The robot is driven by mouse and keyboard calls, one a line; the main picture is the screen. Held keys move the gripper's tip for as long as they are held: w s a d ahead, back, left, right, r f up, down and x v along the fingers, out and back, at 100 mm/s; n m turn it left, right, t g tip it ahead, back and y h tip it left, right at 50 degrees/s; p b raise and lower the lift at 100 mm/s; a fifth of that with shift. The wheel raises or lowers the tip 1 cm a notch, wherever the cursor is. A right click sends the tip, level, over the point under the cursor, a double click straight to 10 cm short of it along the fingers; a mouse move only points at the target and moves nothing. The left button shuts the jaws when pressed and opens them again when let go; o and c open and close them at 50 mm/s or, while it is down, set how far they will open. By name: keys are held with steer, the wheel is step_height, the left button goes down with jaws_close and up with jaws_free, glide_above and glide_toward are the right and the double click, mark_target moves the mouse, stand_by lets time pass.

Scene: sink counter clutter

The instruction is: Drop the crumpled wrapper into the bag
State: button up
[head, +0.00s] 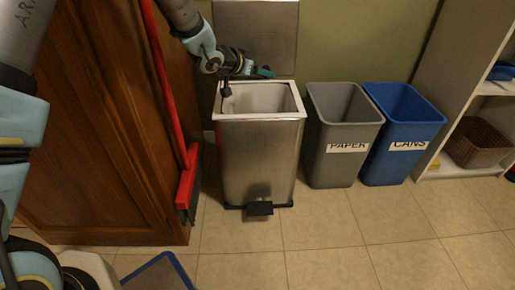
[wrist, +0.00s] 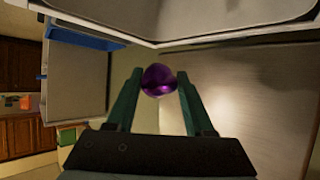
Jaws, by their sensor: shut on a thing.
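The crumpled wrapper (wrist: 158,80) is a shiny purple ball between the fingertips of my gripper in the wrist view. My gripper (head: 266,72) is shut on it, with dark green fingers on either side. In the head view the gripper is over the back part of a steel pedal bin (head: 262,158), in front of its raised lid (head: 262,35). The wrapper cannot be made out in the head view. The bin's mouth is open and its inside looks pale grey. I cannot tell a separate bag from the bin's inner wall.
A grey bin (head: 338,168) marked PAPER and a blue bin (head: 398,165) marked CANS stand to the right. A shelf with a wicker basket (head: 478,142) is at far right. A red-handled broom (head: 167,85) leans by the wooden cabinet (head: 105,120).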

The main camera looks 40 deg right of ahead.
steer(key=shift+f+b, duration=0.35)
steer(key=shift+f, duration=0.4)
steer(key=shift+r, duration=0.1)
steer(key=o, duration=1.4)
steer(key=shift+p+v, duration=1.8)
steer(key=shift+v, duration=3.65)
